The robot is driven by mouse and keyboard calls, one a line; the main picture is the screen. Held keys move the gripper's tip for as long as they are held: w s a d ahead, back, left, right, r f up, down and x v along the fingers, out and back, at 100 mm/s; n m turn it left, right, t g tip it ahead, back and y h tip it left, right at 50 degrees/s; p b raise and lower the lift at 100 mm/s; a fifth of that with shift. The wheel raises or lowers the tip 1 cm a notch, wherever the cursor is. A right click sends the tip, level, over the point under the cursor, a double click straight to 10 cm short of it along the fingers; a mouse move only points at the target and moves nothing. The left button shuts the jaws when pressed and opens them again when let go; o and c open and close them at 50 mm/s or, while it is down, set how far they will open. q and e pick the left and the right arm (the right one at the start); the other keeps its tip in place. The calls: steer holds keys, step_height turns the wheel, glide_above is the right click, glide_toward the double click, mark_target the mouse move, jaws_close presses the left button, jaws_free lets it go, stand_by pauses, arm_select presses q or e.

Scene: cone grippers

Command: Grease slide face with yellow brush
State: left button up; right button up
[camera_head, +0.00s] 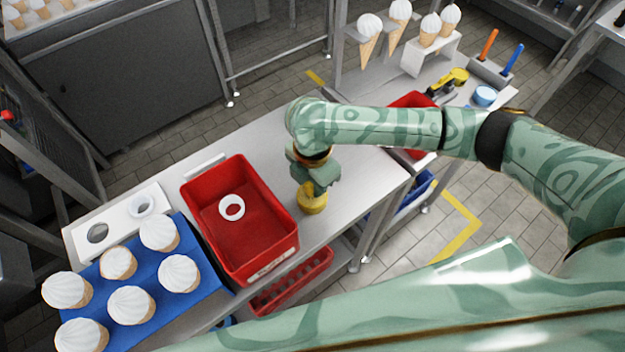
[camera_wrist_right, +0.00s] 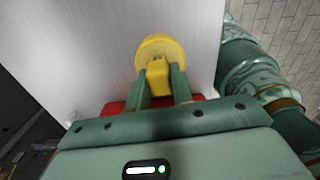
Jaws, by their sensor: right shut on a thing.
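My right gripper (camera_head: 314,186) is shut on the yellow brush (camera_head: 312,204) and points down over the metal bench, just right of the red crate. In the right wrist view, the two fingers of the gripper (camera_wrist_right: 160,88) hold the brush's block-shaped part, and its round yellow head (camera_wrist_right: 160,48) lies beyond them against the grey bench top. I cannot tell if the head touches the bench. No part is clearly recognisable as the slide face. My left gripper is not in view.
The red crate (camera_head: 190,191) holds a white ring (camera_head: 232,207). A blue tray (camera_head: 208,268) of white-topped cones and a white holed plate (camera_head: 118,222) stand left. The right bench has cones, a yellow-black device (camera_head: 456,77), a blue tin (camera_head: 484,96) and orange and blue sticks.

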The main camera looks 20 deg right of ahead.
steer(key=shift+s+f+p, duration=0.15)
steer(key=shift+f+p, duration=0.05)
steer(key=shift+p, duration=0.2)
stand_by(1.3)
step_height(320, 180, up, 2)
steer(key=p, duration=0.2)
steer(key=shift+r+p, duration=0.1)
steer(key=shift+p, duration=0.2)
step_height(320, 180, up, 5)
steer(key=p, duration=0.7)
steer(key=shift+r, duration=0.1)
